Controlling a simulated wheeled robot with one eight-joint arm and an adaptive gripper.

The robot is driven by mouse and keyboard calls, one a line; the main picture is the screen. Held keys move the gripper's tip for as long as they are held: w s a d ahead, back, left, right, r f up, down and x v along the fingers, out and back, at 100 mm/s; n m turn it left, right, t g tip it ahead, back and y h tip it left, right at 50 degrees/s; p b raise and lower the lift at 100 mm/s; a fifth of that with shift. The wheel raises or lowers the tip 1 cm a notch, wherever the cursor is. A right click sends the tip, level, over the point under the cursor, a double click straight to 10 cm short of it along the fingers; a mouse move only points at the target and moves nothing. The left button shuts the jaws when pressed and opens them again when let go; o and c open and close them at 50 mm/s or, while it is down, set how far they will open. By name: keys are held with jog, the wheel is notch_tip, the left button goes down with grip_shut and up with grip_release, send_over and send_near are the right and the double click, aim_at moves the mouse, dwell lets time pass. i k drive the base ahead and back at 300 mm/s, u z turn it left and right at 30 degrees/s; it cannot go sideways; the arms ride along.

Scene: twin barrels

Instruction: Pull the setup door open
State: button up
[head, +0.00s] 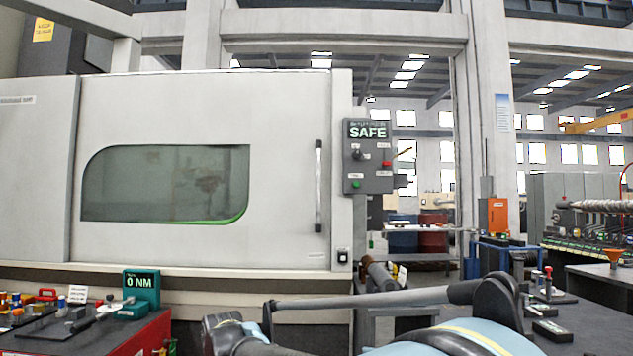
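A large pale grey machine fills the left half of the head view. Its front has a broad door (280,115) with a dark, green-edged window (165,183). A vertical bar handle (319,185) is at the door's right side. The door appears shut, and I cannot read a label naming it the setup door. My arm (380,298) crosses the bottom of the view, below and in front of the door and apart from the handle. I cannot make out my gripper's fingers in this view.
A dark control box (368,157) right of the door shows SAFE. A red bench (100,338) with small tools and a 0 NM display (141,291) stands at lower left. A dark table (590,325) with small items is at lower right.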

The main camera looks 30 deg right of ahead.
aim_at(232, 169)
jog(key=z, duration=0.05)
jog(key=k, duration=0.3)
jog(key=z, duration=0.6)
jog(key=i, duration=0.7)
jog(key=u, duration=0.65)
